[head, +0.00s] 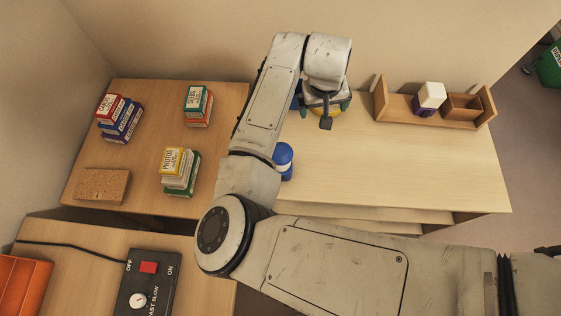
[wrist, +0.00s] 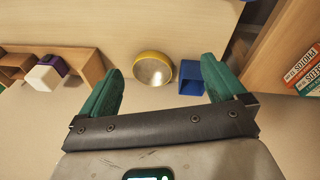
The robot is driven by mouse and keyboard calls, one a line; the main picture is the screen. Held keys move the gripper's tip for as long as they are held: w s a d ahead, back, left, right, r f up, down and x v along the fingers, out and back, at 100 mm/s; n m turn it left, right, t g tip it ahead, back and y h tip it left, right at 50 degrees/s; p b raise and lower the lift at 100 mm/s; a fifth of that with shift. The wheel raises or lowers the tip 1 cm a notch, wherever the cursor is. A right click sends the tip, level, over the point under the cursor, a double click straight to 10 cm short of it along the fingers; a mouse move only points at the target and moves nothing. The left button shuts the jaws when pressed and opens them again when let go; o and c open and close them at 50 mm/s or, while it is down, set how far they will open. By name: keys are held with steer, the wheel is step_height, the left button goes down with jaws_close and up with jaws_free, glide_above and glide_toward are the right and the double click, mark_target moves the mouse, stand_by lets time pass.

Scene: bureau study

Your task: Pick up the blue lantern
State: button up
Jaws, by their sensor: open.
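My gripper (head: 326,106) is open and empty at the back of the right-hand desk. In the wrist view my gripper (wrist: 162,66) has its two green fingers wide apart. A blue, square-edged thing with a dark hollow face (wrist: 192,78) stands near the right finger. In the head view only a sliver of it (head: 297,96) shows beside my arm. A blue rounded cylinder (head: 284,158) stands nearer the desk's front, partly hidden by my arm. I cannot tell for sure which blue thing is the lantern. A yellow-rimmed bowl (wrist: 153,68) lies between the fingers in the wrist view.
A wooden rack (head: 408,106) holds a white-topped block (head: 431,96) at the back right. Box stacks (head: 179,170) and a cork block (head: 103,186) are on the left desk. A control box (head: 147,285) and an orange tray (head: 22,284) are in front. The desk's right part is clear.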

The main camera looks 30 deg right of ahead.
steer(key=n+g+y, duration=0.1)
steer(key=n+y, duration=0.1)
glide_above(281, 158)
steer(key=w+d, duration=0.2)
steer(key=f, duration=0.4)
steer(key=shift+a+f, duration=0.1)
steer(key=shift+a, duration=0.1)
step_height(281, 158, down, 5)
steer(key=shift+s+a+r, duration=0.1)
steer(key=shift+s+r, duration=0.05)
steer(key=shift+r, duration=0.05)
steer(key=shift+a+f, duration=0.2)
steer(key=shift+f, duration=2.8)
steer(key=c, duration=1.3)
steer(key=shift+c, duration=0.2)
steer(key=shift+r, duration=0.1)
